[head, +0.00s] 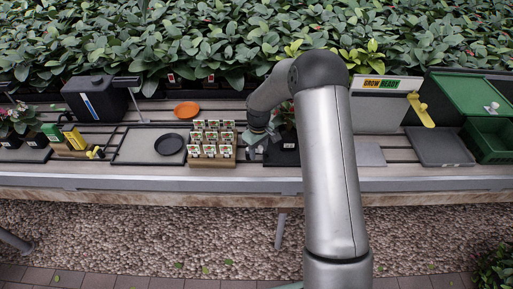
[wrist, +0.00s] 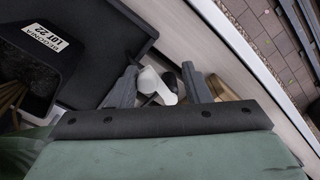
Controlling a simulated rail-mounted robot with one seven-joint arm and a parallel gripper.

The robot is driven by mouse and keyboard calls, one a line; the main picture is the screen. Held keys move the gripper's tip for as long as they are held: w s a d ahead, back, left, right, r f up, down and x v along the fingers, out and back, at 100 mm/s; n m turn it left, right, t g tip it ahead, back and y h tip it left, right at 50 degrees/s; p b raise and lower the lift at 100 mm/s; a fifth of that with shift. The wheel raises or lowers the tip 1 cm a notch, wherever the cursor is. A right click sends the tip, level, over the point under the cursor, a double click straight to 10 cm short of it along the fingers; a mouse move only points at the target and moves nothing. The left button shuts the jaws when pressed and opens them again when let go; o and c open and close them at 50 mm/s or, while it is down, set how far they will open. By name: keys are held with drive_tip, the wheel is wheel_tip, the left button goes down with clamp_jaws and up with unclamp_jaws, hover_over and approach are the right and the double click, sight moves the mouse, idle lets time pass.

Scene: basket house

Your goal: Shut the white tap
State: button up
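My gripper (head: 257,137) is at the bench's front part, just right of the seed-packet rack. In the wrist view, its two grey fingers (wrist: 160,86) stand apart. A small white rounded piece with a dark end, which looks like the white tap (wrist: 152,82), lies between them. Gaps show beside it, and I cannot tell whether a finger touches it. In the head view my gripper and arm largely hide this spot. Whether the tap is turned open or shut cannot be told.
A black tray with a pot labelled Begonia Lot 22 (wrist: 66,38) lies beside my gripper. The seed-packet rack (head: 211,159) stands close on the left. A black jerrycan (head: 97,98) and a yellow tap-like piece (head: 95,153) are farther left. A green crate (head: 489,139) is far right.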

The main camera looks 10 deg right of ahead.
drive_tip(key=shift+w+a, duration=0.1)
drive_tip(key=shift+w, duration=0.1)
wheel_tip(320, 180, up, 7)
drive_tip(key=p, duration=0.3)
idle(0.4)
